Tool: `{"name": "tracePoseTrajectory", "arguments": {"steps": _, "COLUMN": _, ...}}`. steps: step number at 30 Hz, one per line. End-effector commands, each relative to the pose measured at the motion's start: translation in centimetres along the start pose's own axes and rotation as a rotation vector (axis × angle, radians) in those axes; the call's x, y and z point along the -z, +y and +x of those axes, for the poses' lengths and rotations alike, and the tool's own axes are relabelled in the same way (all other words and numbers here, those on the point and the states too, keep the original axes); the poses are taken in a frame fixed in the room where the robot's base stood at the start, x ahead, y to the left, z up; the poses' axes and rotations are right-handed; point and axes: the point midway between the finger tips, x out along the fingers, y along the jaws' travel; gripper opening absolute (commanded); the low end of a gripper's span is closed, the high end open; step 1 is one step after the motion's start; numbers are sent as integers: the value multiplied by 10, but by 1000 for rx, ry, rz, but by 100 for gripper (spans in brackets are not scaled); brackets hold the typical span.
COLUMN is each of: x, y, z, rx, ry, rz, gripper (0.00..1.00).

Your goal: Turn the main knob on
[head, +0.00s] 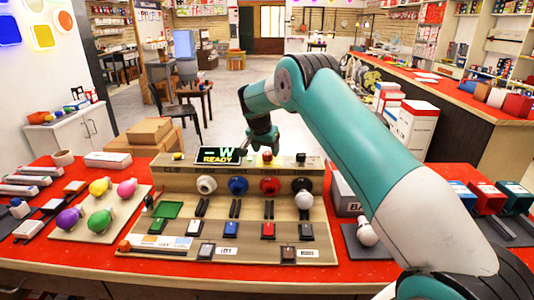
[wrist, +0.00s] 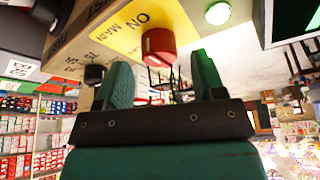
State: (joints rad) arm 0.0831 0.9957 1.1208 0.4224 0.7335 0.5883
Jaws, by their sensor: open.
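The main knob, a red knob beside a yellow label reading ON and MAIN, shows in the wrist view (wrist: 158,44). In the head view the red knob (head: 267,157) stands on the top ledge of the beige console (head: 330,232). My gripper (wrist: 163,78) is open, with its two green fingers apart. The knob appears beyond the fingertips and between their lines, with nothing held. In the head view my gripper (head: 262,142) hangs just above and behind the knob. Whether a finger touches the knob cannot be told.
A display reading READY (head: 218,156) stands left of the knob. A black knob (head: 300,157) is to its right. Bulbs, sockets and switches fill the console's front.

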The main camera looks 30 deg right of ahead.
Motion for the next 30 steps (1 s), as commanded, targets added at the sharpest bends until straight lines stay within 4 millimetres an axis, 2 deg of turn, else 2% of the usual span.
{"name": "tracePoseTrajectory", "arguments": {"steps": 9, "x": 0, "y": -1, "z": -80, "rx": 5, "ry": 4, "rz": 1, "gripper": 63}}
{"name": "tracePoseTrajectory", "arguments": {"steps": 15, "x": 0, "y": 0, "z": -125, "rx": 4, "ry": 1, "rz": 0, "gripper": 63}}
{"name": "tracePoseTrajectory", "arguments": {"steps": 21, "x": 0, "y": 0, "z": -149, "rx": 2, "ry": 1, "rz": 1, "gripper": 63}}
{"name": "tracePoseTrajectory", "arguments": {"steps": 30, "x": 0, "y": 0, "z": -154, "rx": 0, "ry": 0, "rz": 1, "gripper": 63}}
